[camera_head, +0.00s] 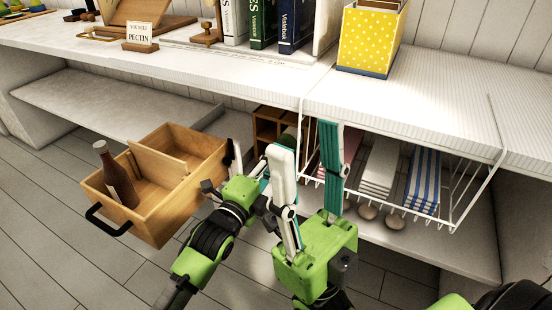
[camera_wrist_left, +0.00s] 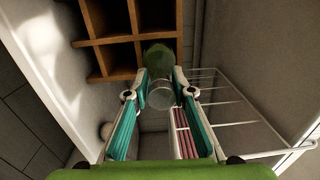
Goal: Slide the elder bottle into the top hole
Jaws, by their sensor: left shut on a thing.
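The elder bottle (camera_wrist_left: 158,58) is a green bottle with a clear, round end facing the left wrist camera. My left gripper (camera_wrist_left: 160,80) is shut on it from both sides. The bottle lies in front of the wooden rack (camera_wrist_left: 109,42) with square holes. I cannot tell whether its far end is inside a hole. In the head view the rack (camera_head: 266,124) stands under the counter, and part of the green bottle (camera_head: 289,136) shows behind my right gripper (camera_head: 306,140). That gripper is open and empty, and hides most of my left gripper's fingers.
A white wire basket (camera_head: 452,205) with folded cloths hangs under the counter, right of the rack; it also shows in the left wrist view (camera_wrist_left: 232,100). A pulled-out wooden drawer (camera_head: 205,160) holds a brown bottle (camera_head: 117,178). Round knobs (camera_head: 367,211) lie below the basket.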

